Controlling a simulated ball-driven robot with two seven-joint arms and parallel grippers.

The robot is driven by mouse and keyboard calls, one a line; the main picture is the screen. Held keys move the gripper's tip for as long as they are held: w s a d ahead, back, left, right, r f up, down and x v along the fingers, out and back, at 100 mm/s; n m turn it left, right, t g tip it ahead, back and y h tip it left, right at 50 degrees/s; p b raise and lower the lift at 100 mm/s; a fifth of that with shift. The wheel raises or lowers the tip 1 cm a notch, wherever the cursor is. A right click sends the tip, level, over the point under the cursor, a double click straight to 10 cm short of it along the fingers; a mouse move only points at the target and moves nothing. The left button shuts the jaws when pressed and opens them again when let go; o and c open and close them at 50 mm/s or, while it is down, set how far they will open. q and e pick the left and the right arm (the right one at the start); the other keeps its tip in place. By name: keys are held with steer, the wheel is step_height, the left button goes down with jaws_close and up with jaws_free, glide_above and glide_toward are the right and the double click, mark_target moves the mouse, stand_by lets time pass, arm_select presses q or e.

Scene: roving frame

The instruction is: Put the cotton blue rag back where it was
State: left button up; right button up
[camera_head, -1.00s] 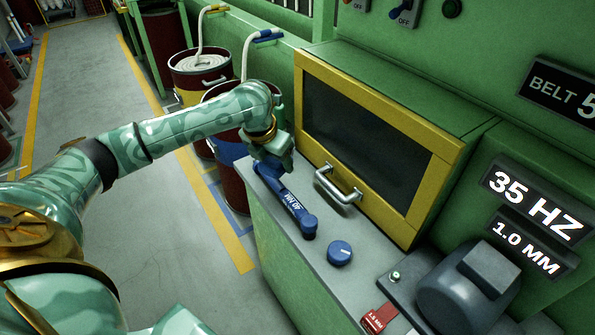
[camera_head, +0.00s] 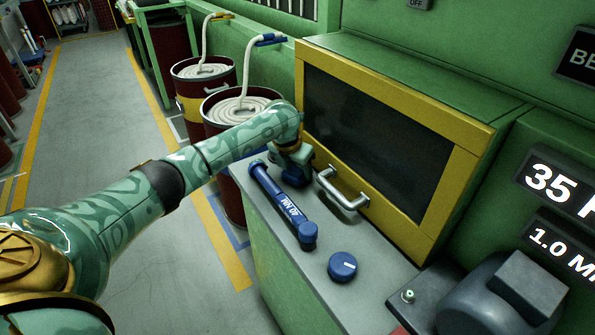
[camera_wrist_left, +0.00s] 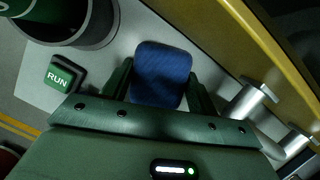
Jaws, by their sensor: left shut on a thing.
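The blue rag (camera_wrist_left: 161,74) shows in the left wrist view as a dark blue, rounded pad between the two fingers. My left gripper (camera_head: 296,170) is shut on it. In the head view the rag (camera_head: 297,180) is a small blue patch under the gripper, largely hidden by it. The gripper is above the far end of the grey bench top, between a blue wrench and the yellow-framed window. I cannot tell whether the rag touches the bench. My right gripper is not in view.
The blue wrench (camera_head: 283,205) marked 40 NM lies left of the gripper. A metal handle (camera_head: 343,189) is close on its right. A blue knob (camera_head: 342,266) is nearer on the bench top (camera_head: 300,262). A green RUN button (camera_wrist_left: 63,76) shows in the wrist view.

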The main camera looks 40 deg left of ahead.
arm_select(q)
steer(key=o, duration=1)
steer(key=shift+o, duration=0.2)
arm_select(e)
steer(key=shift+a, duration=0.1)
arm_select(q)
steer(key=p+v, duration=0.5)
steer(key=v, duration=0.7)
steer(key=shift+p, duration=0.35)
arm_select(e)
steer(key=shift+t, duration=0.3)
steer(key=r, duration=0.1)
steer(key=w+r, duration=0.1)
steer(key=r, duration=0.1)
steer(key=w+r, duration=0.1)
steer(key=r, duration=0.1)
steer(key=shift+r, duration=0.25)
arm_select(q)
steer(key=shift+r, duration=0.1)
